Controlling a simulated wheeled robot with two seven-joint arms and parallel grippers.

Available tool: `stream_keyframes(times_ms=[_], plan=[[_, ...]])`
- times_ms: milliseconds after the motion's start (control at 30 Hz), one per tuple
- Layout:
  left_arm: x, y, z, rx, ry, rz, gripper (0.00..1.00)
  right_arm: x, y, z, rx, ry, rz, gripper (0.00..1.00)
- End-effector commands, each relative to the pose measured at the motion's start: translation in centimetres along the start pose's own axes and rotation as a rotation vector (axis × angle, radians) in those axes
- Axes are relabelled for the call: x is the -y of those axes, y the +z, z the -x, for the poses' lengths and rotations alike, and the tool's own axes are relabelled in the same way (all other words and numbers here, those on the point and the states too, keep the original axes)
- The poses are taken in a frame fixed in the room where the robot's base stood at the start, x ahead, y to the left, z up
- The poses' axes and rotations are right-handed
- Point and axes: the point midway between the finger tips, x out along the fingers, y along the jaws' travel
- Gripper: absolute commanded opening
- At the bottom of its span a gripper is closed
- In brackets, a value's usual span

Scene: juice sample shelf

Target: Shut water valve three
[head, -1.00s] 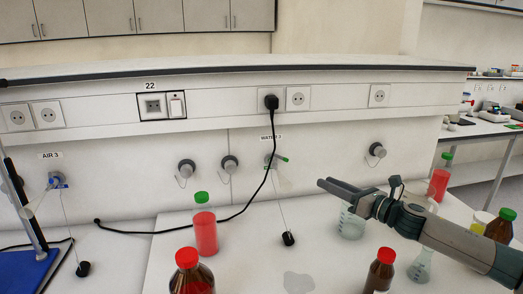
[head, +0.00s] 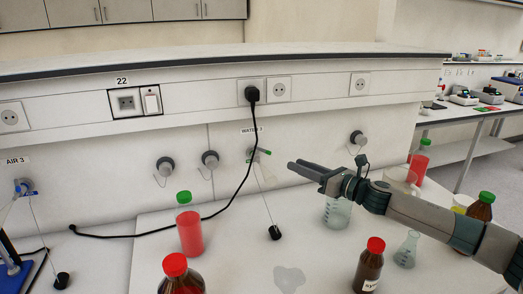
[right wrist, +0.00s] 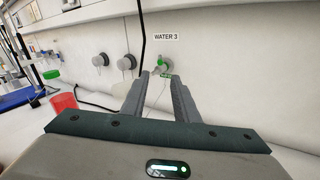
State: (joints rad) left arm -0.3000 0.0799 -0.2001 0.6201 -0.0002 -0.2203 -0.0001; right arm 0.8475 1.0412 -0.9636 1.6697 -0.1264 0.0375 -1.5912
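The water valve three (head: 256,153) is on the white wall panel under the label "WATER 3" (head: 249,130). It has a green handle and a grey body, with a pale nozzle pointing down. My right gripper (head: 294,165) is to the right of the valve in the head view, apart from it, with its fingers pointing left toward it. In the right wrist view the valve (right wrist: 163,63) shows just beyond the fingertips, its lower part partly hidden by the fingers. The gripper is open, with an empty gap between its fingers (right wrist: 158,76). My left gripper is not in view.
A red-filled bottle (head: 190,230), brown bottles (head: 370,268) and glassware (head: 337,212) stand on the bench. The air valve (head: 24,187) is at the left. Bench directly below the valve is mostly clear.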

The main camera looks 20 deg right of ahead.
Motion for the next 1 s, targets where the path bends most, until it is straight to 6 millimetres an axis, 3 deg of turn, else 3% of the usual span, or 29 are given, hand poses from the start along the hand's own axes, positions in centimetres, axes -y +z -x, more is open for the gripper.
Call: stream_keyframes(times_ms=[700,1000], plan=[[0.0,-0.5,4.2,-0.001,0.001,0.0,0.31,-0.1,0.4,-11.5,0.001,0.001,-0.002,0.28],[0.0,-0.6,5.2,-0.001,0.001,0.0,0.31,-0.1,0.2,-15.1,0.0,-0.001,0.0,0.28]])
